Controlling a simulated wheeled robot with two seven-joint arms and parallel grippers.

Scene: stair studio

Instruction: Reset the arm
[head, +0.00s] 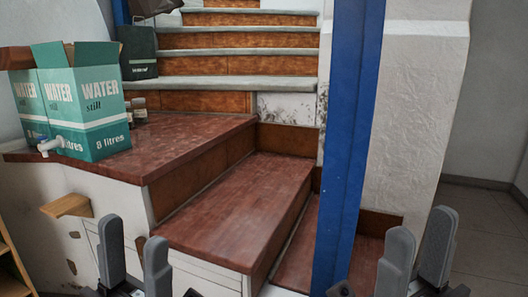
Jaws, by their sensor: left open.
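My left gripper (134,262) is at the lower left of the head view, fingers pointing up and spread apart, with nothing between them. It shows in front of the white side of the stair base. My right gripper (417,258) is at the lower right, fingers also up and apart, with nothing between them. It shows just right of the blue post. The arms behind both grippers are mostly below the picture's edge.
Green-and-white water boxes (90,108) with a tap stand on the red-brown landing (185,128), with small jars (139,110) and a dark bag (138,52) behind. A blue post (348,150) rises before the lower steps (240,205). Floor (487,240) shows clear at right.

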